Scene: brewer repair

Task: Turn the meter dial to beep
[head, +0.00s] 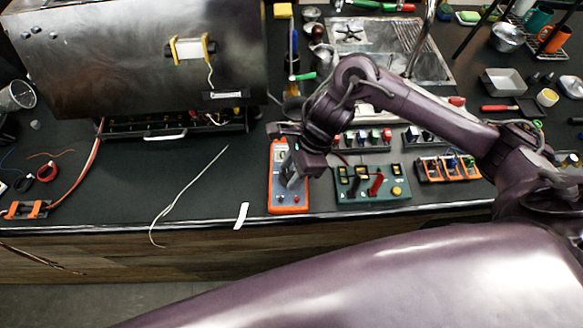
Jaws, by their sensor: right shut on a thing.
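The orange meter (289,203) lies on the dark counter near its front edge, in the middle of the head view. My right gripper (291,178) comes down over the meter from the right and is shut at the middle of its face, where the dial would be. The dial is hidden by the gripper, so I cannot see its setting. The meter's upper part shows a small display, partly covered by my wrist. My left gripper is not in view.
A green switch panel (372,186) stands close to the right of the meter. A large metal brewer (135,60) is at the back left. A white cable (188,186) and a white strip (241,215) lie to the left, with free counter around them. A sink (385,45) is behind.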

